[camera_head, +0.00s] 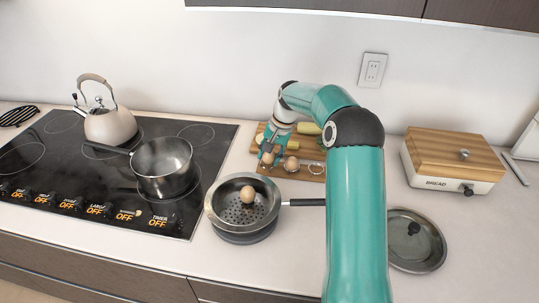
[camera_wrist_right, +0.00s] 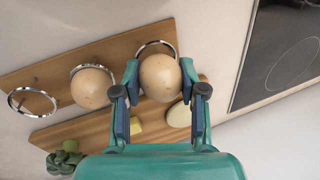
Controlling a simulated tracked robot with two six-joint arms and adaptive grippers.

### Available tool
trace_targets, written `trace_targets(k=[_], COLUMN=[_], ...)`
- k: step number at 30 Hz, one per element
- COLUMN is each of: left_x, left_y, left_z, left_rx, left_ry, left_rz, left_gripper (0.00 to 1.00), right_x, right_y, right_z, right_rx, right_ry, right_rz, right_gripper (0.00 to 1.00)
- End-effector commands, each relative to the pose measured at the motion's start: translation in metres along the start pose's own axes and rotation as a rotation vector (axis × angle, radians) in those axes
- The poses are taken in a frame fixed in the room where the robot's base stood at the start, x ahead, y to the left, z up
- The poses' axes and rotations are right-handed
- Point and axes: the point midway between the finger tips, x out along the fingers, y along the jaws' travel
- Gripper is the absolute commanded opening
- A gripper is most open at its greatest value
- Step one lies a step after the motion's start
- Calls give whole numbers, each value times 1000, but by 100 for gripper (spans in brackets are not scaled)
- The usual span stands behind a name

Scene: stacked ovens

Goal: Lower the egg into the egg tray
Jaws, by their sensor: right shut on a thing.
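My right gripper (camera_head: 270,153) is at the left end of the wooden egg tray (camera_head: 309,177). In the right wrist view, its fingers (camera_wrist_right: 160,72) are shut on a brown egg (camera_wrist_right: 160,80), one on each side. This egg is by the tray's end ring (camera_wrist_right: 155,43), overlapping it in the picture; I cannot tell whether it touches the ring. A second egg (camera_wrist_right: 91,88) sits in the middle ring, and the other end ring (camera_wrist_right: 32,102) is empty. A third egg (camera_head: 248,195) lies in the perforated pan (camera_head: 262,217). My left gripper is not in view.
A second wooden board (camera_wrist_right: 100,125) with food pieces lies behind the tray. A saucepan (camera_head: 163,165) and kettle (camera_head: 110,125) stand on the black cooktop (camera_head: 60,160). A bread box (camera_head: 452,163) and a round lid (camera_head: 418,255) are at the right.

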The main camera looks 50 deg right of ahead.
Motion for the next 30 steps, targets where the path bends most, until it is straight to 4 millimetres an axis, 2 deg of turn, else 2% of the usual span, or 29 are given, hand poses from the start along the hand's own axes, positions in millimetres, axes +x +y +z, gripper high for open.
trace_targets(k=[11,12,17,26,30], left_x=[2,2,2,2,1], left_y=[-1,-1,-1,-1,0], left_z=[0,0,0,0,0], left_rx=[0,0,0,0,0], left_ry=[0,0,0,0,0], left_rz=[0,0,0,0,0], left_gripper=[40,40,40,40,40], right_x=[3,3,3,2,-5], right_y=[1,1,1,1,0], right_z=[0,0,0,0,-1], right_rx=[0,0,0,0,0], right_ry=[0,0,0,0,3], right_rz=[0,0,0,0,-1], right_gripper=[30,45,71,71,71])
